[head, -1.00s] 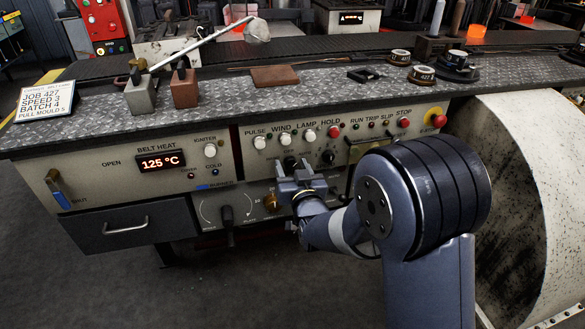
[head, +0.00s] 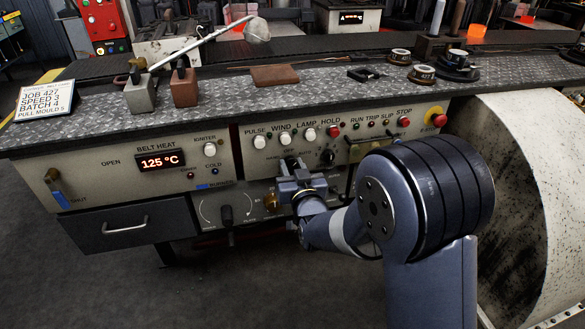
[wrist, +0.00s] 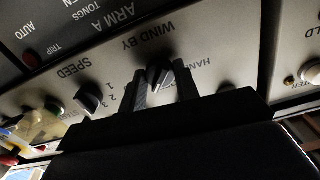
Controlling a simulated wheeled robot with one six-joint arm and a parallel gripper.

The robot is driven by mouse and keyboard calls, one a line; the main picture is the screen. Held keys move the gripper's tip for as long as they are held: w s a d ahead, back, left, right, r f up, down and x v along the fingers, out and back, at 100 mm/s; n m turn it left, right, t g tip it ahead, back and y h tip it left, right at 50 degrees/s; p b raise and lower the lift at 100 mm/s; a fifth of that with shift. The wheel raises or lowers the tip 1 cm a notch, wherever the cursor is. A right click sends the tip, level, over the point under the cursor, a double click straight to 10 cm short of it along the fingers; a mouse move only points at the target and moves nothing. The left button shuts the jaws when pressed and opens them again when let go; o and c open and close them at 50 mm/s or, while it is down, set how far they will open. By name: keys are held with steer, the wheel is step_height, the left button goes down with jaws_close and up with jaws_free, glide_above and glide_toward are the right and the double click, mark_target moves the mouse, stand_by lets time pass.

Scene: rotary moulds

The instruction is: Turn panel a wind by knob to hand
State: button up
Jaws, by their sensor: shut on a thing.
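The panel carries a small black knob (wrist: 157,77) under the label WIND BY, which shows upside down in the wrist view. My gripper (wrist: 163,82) is shut on this knob, with one finger on each side of it. A pale mark shows on the knob, but I cannot tell which label it points to. The HAND label is to the right of the knob in the wrist view. In the head view my gripper (head: 296,173) is at the panel front and hides most of the knob.
A SPEED knob (wrist: 89,98) sits beside the gripper, and it also shows in the head view (head: 327,157). White push buttons (head: 284,137) line the panel above. A red E-stop (head: 439,120) is at right.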

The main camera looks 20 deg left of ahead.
steer(key=shift+f, duration=0.1)
steer(key=n+b, duration=0.6)
steer(key=n, duration=0.2)
steer(key=shift+n, duration=0.4)
steer(key=n+b, duration=0.2)
steer(key=n, duration=0.6)
steer(key=shift+n, duration=0.3)
steer(key=o, duration=1)
